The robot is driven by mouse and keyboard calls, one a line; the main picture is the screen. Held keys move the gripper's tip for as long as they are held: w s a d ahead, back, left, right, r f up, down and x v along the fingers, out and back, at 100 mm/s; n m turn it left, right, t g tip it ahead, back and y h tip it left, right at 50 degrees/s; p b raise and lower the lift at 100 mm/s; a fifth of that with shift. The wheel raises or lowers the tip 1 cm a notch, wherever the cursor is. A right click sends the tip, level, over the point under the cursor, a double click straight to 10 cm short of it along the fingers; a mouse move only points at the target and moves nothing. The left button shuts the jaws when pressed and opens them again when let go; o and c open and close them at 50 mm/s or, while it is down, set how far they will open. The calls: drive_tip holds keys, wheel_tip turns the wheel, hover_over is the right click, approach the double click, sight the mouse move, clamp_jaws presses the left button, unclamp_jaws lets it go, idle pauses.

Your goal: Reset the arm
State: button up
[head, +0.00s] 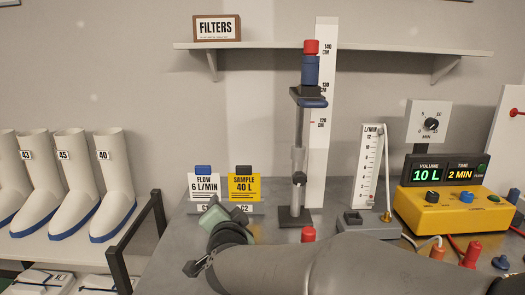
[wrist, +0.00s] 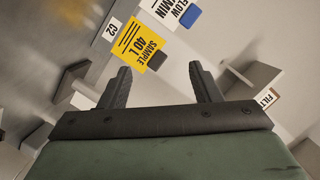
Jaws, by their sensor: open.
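My arm reaches in from the bottom right of the head view, over the front of the bench. My gripper (wrist: 162,88) is open and empty in the wrist view, its two dark fingers well apart. In the head view my gripper (head: 235,212) is just in front of the flow and sample cards, partly hidden by my own wrist. The yellow sample card (wrist: 138,46) reads 40 L and shows beyond the fingers in the wrist view. The white flow card (head: 204,187) reads 6 L/MIN and stands left of the sample card.
A stand (head: 297,212) with a clamp and red-topped cylinder rises beside a tall scale. Right of it are a flowmeter (head: 370,165) and a yellow pump (head: 452,212) reading 10 L, 2 MIN. White boots (head: 80,180) stand left. A shelf (head: 370,47) holds a FILTERS box (head: 217,28).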

drive_tip(key=s+d+f+n+g+h+p, duration=0.1)
drive_tip(key=s+d+f+n+g+p, duration=0.3)
drive_tip(key=s+d+g, duration=0.4)
drive_tip(key=s+d+f+n+g+h+p, duration=0.1)
drive_tip(key=s+d+f+n+g+p, duration=0.2)
drive_tip(key=s+d+g, duration=0.4)
drive_tip(key=s+d+n+p, duration=0.1)
drive_tip(key=s+d, duration=0.6)
drive_tip(key=s, duration=0.4)
drive_tip(key=shift+s+d+f+g+h+p, duration=0.15)
drive_tip(key=shift+f+g+h+p, duration=0.2)
drive_tip(key=shift+f+g+h, duration=0.05)
idle(0.4)
